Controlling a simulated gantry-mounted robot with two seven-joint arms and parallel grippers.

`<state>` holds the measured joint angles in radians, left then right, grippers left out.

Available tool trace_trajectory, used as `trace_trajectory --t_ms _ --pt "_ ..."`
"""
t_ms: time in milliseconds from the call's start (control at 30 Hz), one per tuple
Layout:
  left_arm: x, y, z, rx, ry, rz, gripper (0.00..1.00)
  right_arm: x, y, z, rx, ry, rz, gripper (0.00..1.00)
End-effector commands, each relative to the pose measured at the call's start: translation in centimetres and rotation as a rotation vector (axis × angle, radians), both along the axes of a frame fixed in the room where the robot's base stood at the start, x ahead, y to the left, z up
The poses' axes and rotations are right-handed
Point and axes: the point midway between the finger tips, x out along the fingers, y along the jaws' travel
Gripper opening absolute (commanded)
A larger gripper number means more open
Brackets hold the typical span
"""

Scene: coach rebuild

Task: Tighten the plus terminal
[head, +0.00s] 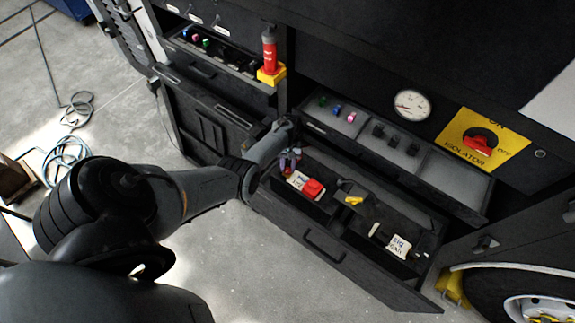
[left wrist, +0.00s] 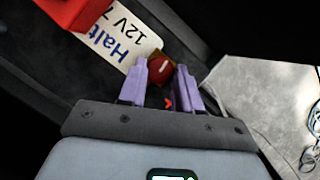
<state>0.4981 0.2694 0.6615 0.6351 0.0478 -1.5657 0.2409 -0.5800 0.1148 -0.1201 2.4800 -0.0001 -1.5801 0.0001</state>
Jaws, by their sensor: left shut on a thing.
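My left gripper (head: 290,160) reaches into the open drawer (head: 325,247) at its left end. In the left wrist view its two purple fingers (left wrist: 163,75) stand either side of a round red cap (left wrist: 160,70), the plus terminal as far as I can tell, and are shut on it. A white label (left wrist: 118,38) with "12V" lettering lies beside the cap; in the head view the label (head: 297,179) shows next to a red block (head: 313,189). The fingers hide part of the terminal. My right gripper is not in view.
Above are a shelf tray with coloured parts (head: 337,111), a gauge (head: 412,105), and a red isolator switch (head: 483,142).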

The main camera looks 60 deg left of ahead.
Motion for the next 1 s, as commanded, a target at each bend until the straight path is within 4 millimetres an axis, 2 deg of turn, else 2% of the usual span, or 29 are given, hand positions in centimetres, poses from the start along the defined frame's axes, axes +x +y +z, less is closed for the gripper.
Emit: trace_trajectory --t_ms 333,867,900,1000 --pt "0.17 0.03 0.00 0.003 -0.002 -0.139 0.03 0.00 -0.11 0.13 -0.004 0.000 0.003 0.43" --pt "0.16 -0.03 -0.06 0.003 -0.003 -0.161 0.03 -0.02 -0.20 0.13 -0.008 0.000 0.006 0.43" --pt "0.15 -0.04 -0.06 0.003 -0.003 -0.161 0.38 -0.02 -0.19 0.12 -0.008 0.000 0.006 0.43" --pt "0.15 -0.06 -0.06 0.002 -0.002 -0.160 0.53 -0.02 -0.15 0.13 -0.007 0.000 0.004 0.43"
